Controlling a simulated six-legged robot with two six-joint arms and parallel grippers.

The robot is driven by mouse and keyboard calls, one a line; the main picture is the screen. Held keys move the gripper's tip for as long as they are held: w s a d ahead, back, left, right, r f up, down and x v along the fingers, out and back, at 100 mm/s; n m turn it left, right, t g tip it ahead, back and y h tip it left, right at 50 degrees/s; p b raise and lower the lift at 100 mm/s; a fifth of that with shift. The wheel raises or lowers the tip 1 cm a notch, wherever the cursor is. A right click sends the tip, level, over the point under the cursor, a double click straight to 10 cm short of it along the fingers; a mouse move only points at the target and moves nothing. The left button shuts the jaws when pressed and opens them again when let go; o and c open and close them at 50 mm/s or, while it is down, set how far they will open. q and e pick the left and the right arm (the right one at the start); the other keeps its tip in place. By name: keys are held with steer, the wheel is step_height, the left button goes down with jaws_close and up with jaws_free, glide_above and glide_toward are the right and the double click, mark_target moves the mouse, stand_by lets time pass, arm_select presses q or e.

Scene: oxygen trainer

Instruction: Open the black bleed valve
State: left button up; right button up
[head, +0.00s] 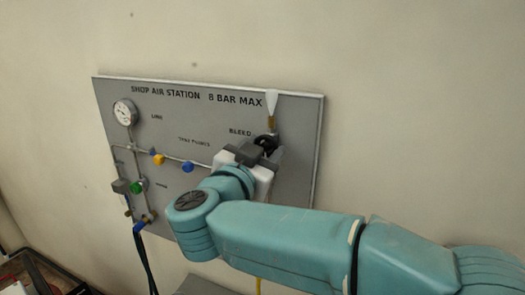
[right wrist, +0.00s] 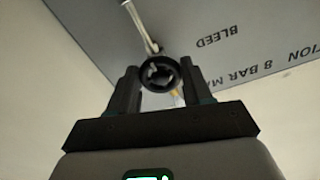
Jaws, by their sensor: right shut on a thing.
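The black bleed valve (head: 266,141) sits near the right edge of the grey panel, under the BLEED label, with a brass and white outlet above it. In the right wrist view its round black handwheel (right wrist: 160,73) lies between the two fingers. My right gripper (head: 258,152) is at the valve, and it also shows in the right wrist view (right wrist: 158,88). It is shut on the handwheel, which partly hides behind the fingers in the head view. My left gripper is not in view.
The grey panel (head: 180,105) is on a pale wall. It carries a round gauge (head: 125,112), pipes, and yellow, blue (head: 187,167) and green (head: 137,187) knobs left of my gripper. Dark hoses (head: 146,262) hang below. A dark tray (head: 42,272) is at the lower left.

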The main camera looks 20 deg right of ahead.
steer(key=shift+d+r, duration=0.1)
steer(key=shift+r, duration=0.15)
steer(key=o, duration=1)
steer(key=shift+f, duration=0.15)
steer(key=shift+o, duration=0.2)
steer(key=b+v, duration=0.4)
steer(key=v, duration=1.2)
